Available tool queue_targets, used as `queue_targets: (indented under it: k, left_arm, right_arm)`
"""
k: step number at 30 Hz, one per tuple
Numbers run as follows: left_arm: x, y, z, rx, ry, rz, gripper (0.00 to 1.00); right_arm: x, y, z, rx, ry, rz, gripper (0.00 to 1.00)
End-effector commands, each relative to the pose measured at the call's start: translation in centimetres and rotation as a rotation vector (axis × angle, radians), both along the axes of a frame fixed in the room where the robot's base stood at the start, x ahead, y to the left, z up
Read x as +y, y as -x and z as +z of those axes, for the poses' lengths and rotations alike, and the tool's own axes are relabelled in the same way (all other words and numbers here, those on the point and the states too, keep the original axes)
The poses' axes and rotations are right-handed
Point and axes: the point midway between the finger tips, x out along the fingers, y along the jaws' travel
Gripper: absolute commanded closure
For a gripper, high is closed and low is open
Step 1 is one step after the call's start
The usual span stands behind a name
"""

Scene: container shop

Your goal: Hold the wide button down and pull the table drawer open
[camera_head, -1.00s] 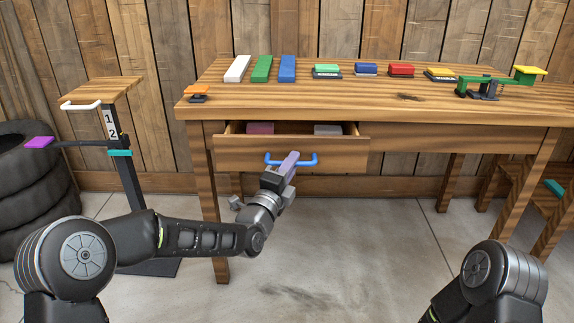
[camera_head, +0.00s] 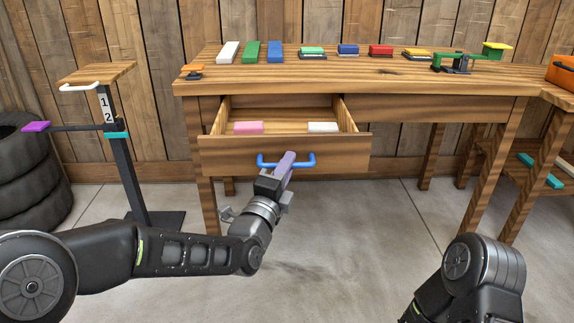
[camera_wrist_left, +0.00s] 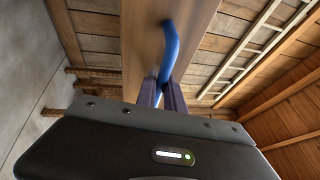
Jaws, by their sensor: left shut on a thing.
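The table drawer (camera_head: 225,150) is open toward me, with a pink block (camera_head: 248,127) and a white block (camera_head: 323,127) inside. My left gripper (camera_head: 285,164) is shut on the drawer's blue handle (camera_head: 304,163); the handle also shows between the fingers in the left wrist view (camera_wrist_left: 170,50). Several buttons stand along the back of the table (camera_head: 300,78): a green one (camera_head: 312,51), a blue one (camera_head: 348,49), a red one (camera_head: 380,50) and a yellow one (camera_head: 417,53). I cannot tell which is the wide button. My right arm shows at bottom right, its gripper out of frame.
White, green and blue flat blocks (camera_head: 250,52) lie at the table's back left, and an orange button (camera_head: 193,70) at its left corner. A green lever device (camera_head: 460,62) stands at right. A small stand (camera_head: 118,150) and tyres (camera_head: 30,180) are at left.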

Motion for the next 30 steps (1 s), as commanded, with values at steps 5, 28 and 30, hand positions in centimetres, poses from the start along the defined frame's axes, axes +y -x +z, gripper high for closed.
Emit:
queue_targets:
  k: [5, 28, 30]
  left_arm:
    - [0.0, 0.0, 0.0, 0.001, 0.000, 0.001, 1.00]
    - [0.4, 0.9, 0.0, 0.001, -0.001, 0.000, 0.66]
    - [0.7, 1.7, -0.2, 0.000, -0.002, -0.001, 0.66]
  right_arm:
    - [0.0, 0.0, 0.0, 0.000, 0.000, 0.000, 0.66]
    - [0.0, 0.1, 0.3, 0.001, 0.000, 0.000, 0.66]
    - [0.0, 0.1, 0.5, 0.001, 0.001, 0.000, 0.66]
